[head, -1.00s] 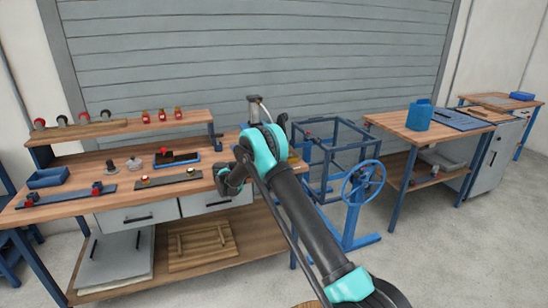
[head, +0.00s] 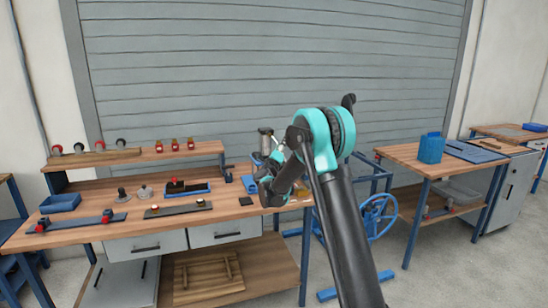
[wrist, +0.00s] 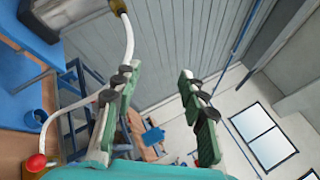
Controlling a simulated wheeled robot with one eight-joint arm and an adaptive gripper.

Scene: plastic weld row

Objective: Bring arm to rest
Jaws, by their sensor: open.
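My arm with teal joints reaches up from the bottom of the head view and bends down toward the right end of the wooden workbench (head: 215,233). My gripper (wrist: 155,118) shows in the wrist view with its two green-lined fingers spread apart and nothing between them. In the head view the gripper is largely hidden behind my own forearm, so I cannot tell its exact height above the bench.
A blue bin (head: 60,203) and small plates with parts lie on the bench. A blue frame stand with a handwheel (head: 376,215) is right of my arm. A second table holds a blue container (head: 431,148). Grey shutter wall behind.

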